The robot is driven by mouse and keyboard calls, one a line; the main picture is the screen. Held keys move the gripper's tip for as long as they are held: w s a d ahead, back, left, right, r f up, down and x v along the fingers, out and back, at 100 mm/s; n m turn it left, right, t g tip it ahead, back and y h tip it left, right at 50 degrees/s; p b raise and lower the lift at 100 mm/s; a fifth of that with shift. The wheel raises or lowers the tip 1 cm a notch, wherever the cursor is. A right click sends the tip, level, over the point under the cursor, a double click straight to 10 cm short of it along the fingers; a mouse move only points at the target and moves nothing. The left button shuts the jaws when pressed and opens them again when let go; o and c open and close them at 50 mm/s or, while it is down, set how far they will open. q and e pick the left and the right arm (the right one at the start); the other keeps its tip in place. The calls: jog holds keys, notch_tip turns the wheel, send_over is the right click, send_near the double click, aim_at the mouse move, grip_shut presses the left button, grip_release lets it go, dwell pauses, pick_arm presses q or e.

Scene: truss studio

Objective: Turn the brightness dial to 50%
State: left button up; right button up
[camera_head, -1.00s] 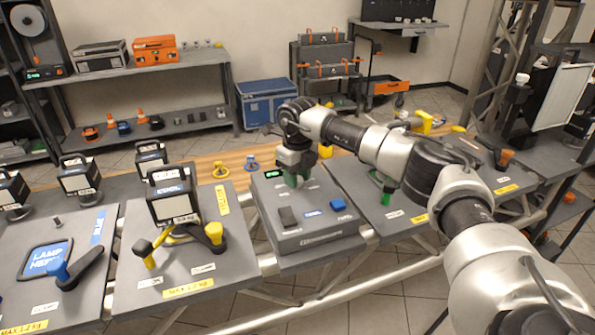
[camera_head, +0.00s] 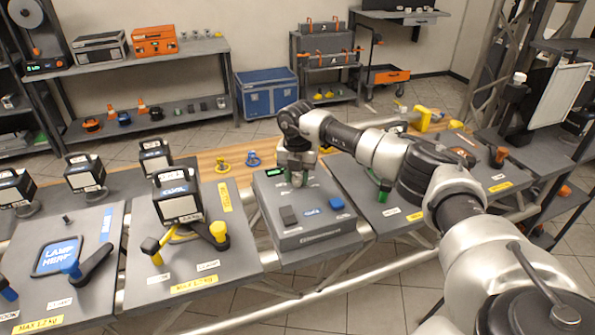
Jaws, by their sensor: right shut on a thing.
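A grey control box (camera_head: 308,238) stands on the bench in the middle of the view. It has a small green-lit display (camera_head: 274,172), a dark rocker-like switch (camera_head: 288,215) and a blue button (camera_head: 336,203) on its top. My right gripper (camera_head: 297,180) points down at the back of the box top, just right of the display. It is shut on a dial there, which the fingers mostly hide; its marking cannot be read. The digits on the display are too small to read. My left gripper is not in view.
Several dark lamps stand on the panels at left, one (camera_head: 178,196) near the box. Yellow and black levers (camera_head: 217,233) stick up in front of it. A green-handled item (camera_head: 384,191) stands right of the box, under my right arm. A blue case (camera_head: 267,93) is on the floor behind.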

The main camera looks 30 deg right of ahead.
aim_at(297, 177)
jog(key=m+p, duration=0.1)
jog(key=m, duration=0.3)
jog(key=shift+r, duration=0.1)
jog(key=shift+w+p, duration=0.1)
jog(key=shift+p, duration=0.2)
dwell(0.4)
jog(key=o, duration=0.9)
notch_tip(297, 177, up, 11)
jog(key=shift+d+f+b, duration=0.1)
jog(key=shift+f+b, duration=0.1)
jog(key=shift+b, duration=0.85)
